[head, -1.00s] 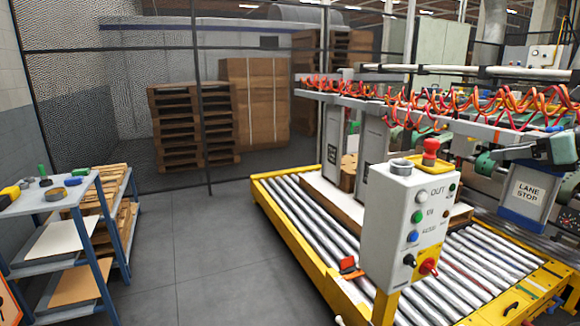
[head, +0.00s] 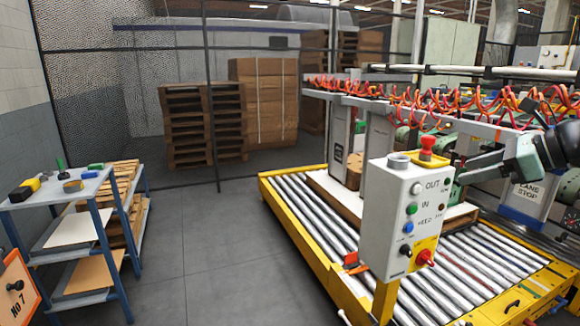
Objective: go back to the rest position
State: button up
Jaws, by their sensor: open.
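My gripper (head: 460,170) is at the right of the head view, reaching in from the right edge with its grey-green body and black wrist. It points left, above the roller conveyor and just behind the control box. Its jaws are open, and I see nothing held between them.
The white control box (head: 388,225) with a red button stands before the yellow-framed roller conveyor (head: 325,262). A rail (head: 375,103) with red coiled hoses runs above. A blue shelf cart (head: 60,205) stands left. The grey floor (head: 200,270) between is clear.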

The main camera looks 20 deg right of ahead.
jog(key=a+f+n+g+y, duration=0.1)
jog(key=a+f+n+g, duration=0.25)
jog(key=a, duration=0.45)
jog(key=a+f+n+g+y, duration=0.1)
jog(key=a+f+n+g, duration=0.1)
jog(key=a+n, duration=0.4)
jog(key=s+a+f+n+g+h, duration=0.2)
jog(key=s+a+f+n+g, duration=0.1)
jog(key=a+n, duration=0.4)
jog(key=s+a+f+n+g+h, duration=0.2)
jog(key=s+a+f+n+g, duration=0.1)
jog(key=s+a+n, duration=0.3)
jog(key=a+n, duration=0.2)
jog(key=a, duration=0.2)
jog(key=shift+s+a+f, duration=0.15)
jog(key=shift+s+a, duration=0.05)
jog(key=shift+s, duration=0.05)
jog(key=shift+o, duration=0.4)
jog(key=s+a+f+n+t+h, duration=0.1)
jog(key=s+a+n, duration=0.4)
jog(key=n, duration=0.7)
jog(key=s+f+h, duration=0.1)
jog(key=s+h, duration=0.1)
jog(key=shift+s+a+f, duration=0.2)
jog(key=shift+s+a, duration=0.1)
jog(key=shift+a, duration=0.05)
jog(key=shift+w, duration=0.1)
